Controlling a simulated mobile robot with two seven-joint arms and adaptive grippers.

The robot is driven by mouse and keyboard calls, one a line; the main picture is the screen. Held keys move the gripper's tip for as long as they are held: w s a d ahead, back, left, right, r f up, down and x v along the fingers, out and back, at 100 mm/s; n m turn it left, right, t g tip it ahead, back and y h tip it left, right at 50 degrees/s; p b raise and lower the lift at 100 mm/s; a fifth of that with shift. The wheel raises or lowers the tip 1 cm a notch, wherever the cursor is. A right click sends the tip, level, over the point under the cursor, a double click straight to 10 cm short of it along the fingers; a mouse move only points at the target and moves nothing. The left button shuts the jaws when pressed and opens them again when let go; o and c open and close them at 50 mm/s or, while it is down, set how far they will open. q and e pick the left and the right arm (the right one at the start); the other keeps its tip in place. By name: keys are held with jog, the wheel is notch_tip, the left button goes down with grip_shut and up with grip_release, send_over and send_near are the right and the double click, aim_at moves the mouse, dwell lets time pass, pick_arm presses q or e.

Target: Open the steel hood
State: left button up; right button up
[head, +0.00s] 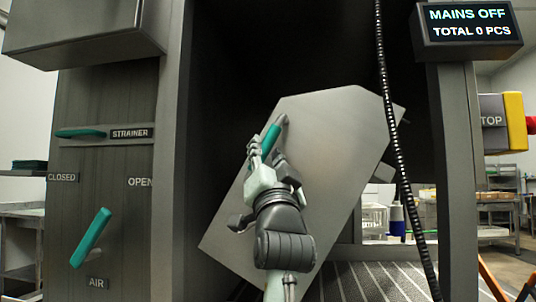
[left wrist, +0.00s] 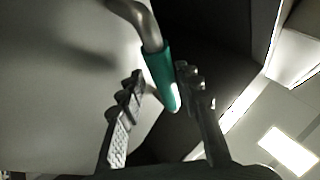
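The steel hood (head: 322,130) is a large grey panel with cut corners, tilted across the dark opening in the head view. A teal-gripped bar handle (head: 271,138) stands out from its upper left part. My left gripper (head: 264,155) is at this handle, its fingers closed in on either side. In the left wrist view, the teal grip (left wrist: 161,72) lies between the two fingertips (left wrist: 160,76), with its free end pointing towards the palm. The contact on each side is hard to make out. My left arm hides the hood's lower middle. My right gripper is not in view.
A steel post with a teal strainer handle (head: 80,133) and a teal air lever (head: 90,238) stands left. A black coiled cable (head: 391,130) hangs in front of the hood's right side. A display (head: 467,25) reads "MAINS OFF". A ribbed floor (head: 370,282) lies below.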

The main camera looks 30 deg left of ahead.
pick_arm(q)
jog(key=shift+w+d, duration=0.15)
dwell(0.3)
jog(key=shift+f, duration=0.1)
jog(key=shift+d+f, duration=0.15)
jog(key=shift+f, duration=0.05)
jog(key=v, duration=1.1)
jog(key=shift+s, duration=0.5)
